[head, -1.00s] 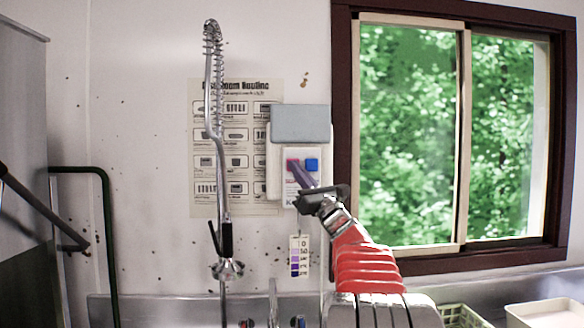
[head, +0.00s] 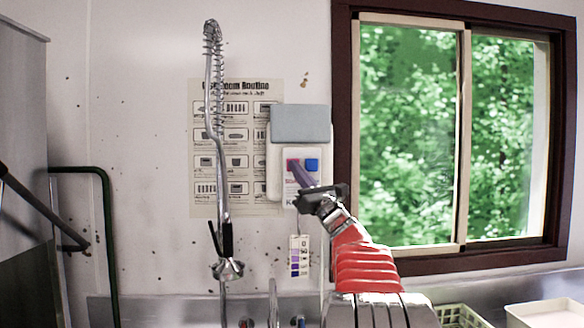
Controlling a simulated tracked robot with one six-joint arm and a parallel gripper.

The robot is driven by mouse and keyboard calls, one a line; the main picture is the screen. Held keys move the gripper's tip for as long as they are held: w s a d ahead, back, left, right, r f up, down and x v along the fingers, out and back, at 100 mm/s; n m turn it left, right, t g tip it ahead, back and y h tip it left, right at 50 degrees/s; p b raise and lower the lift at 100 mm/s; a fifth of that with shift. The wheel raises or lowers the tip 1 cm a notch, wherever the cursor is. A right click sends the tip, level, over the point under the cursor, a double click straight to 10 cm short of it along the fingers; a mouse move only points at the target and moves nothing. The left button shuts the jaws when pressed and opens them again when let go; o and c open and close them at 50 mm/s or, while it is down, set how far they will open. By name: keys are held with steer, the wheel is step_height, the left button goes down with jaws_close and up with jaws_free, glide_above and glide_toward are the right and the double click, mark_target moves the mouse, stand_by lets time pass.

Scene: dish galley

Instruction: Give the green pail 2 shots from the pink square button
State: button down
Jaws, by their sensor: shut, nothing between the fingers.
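The pink square button (head: 292,165) sits on the white panel of a wall dispenser (head: 300,125), left of a blue square button (head: 312,165). My gripper (head: 297,168) is shut and empty, its purple-grey fingers pointing up at the pink button and covering part of it. The tips are at or very near the button; I cannot tell whether they touch it. The green pail is not in view.
A spring-hose tap (head: 219,150) hangs left of the dispenser, before a wall poster (head: 240,200). A colour strip (head: 299,255) hangs below the panel. A window (head: 455,135) is at right. A pale green basket (head: 462,316) and white tray (head: 545,313) stand at lower right.

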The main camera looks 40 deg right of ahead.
stand_by(0.4)
steer(key=shift+s+a+f, duration=0.1)
steer(key=shift+s+a, duration=0.65)
steer(key=shift+s, duration=0.15)
steer(key=shift+w+d, duration=0.1)
steer(key=shift+w, duration=0.05)
steer(key=shift+w+d, duration=0.15)
steer(key=shift+w, duration=0.05)
steer(key=shift+w+d, duration=0.4)
steer(key=shift+w, duration=0.05)
stand_by(2.3)
steer(key=shift+s+a, duration=0.65)
steer(key=shift+s, duration=0.15)
steer(key=shift+a, duration=0.1)
steer(key=s+a, duration=0.1)
steer(key=s, duration=0.1)
steer(key=s+a, duration=0.1)
steer(key=a, duration=0.1)
steer(key=shift+s, duration=0.4)
